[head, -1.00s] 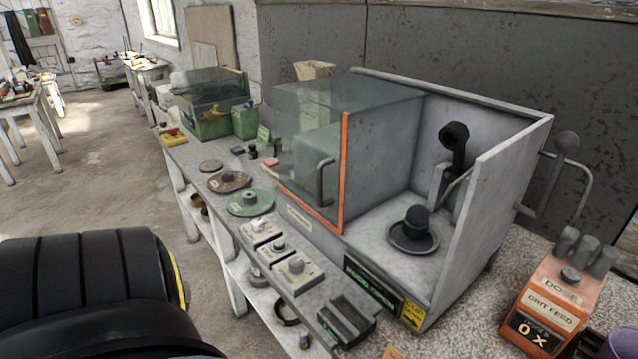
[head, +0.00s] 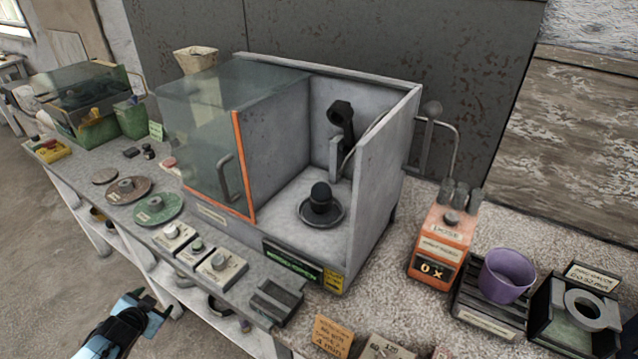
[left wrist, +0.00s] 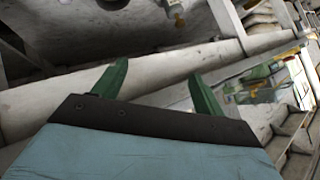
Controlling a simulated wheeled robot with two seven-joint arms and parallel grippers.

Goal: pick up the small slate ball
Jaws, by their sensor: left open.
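A small dark ball-like piece (head: 321,192) sits on a round dark dish (head: 335,217) inside the open right half of a grey booth (head: 372,200). It is the nearest match to the small slate ball, but I cannot be sure of its colour. My left gripper (head: 148,306) is low at the lower left in the head view, in front of the bench and well apart from the booth. In the left wrist view its two green fingers (left wrist: 159,76) stand apart with nothing between them. My right gripper is not in view.
A glass front with an orange edge (head: 243,168) covers the booth's left half. An orange dose box (head: 440,245), a purple cup (head: 507,276) and a black tray (head: 276,301) stand on the bench. Green and brown discs (head: 172,207) and small control boxes (head: 222,268) line its front edge.

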